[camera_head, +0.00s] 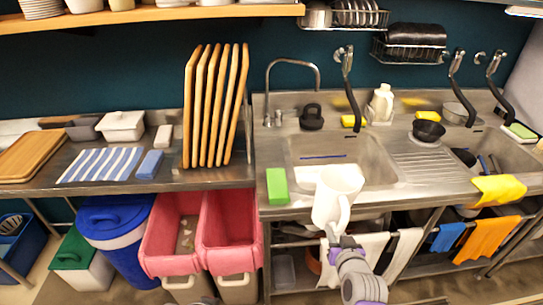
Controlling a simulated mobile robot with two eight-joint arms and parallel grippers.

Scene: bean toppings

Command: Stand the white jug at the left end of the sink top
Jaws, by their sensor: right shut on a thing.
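The white jug (333,186) is in front of the left sink basin, over the front edge of the sink top. My right gripper (344,243) comes up from the bottom and is shut on the jug at its handle side. The jug looks roughly upright with a slight lean; whether its base touches anything cannot be told. The steel sink top (268,208) runs along the right half of the view. At its left end a green block (277,186) lies near the front edge. My left gripper is not in view.
A tap (268,95) and a black kettle-like item (311,117) stand behind the left basin (372,160). Wooden boards (215,105) stand upright on the counter left of the sink top. Pink bins (173,235) are below. Bare steel lies behind the green block.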

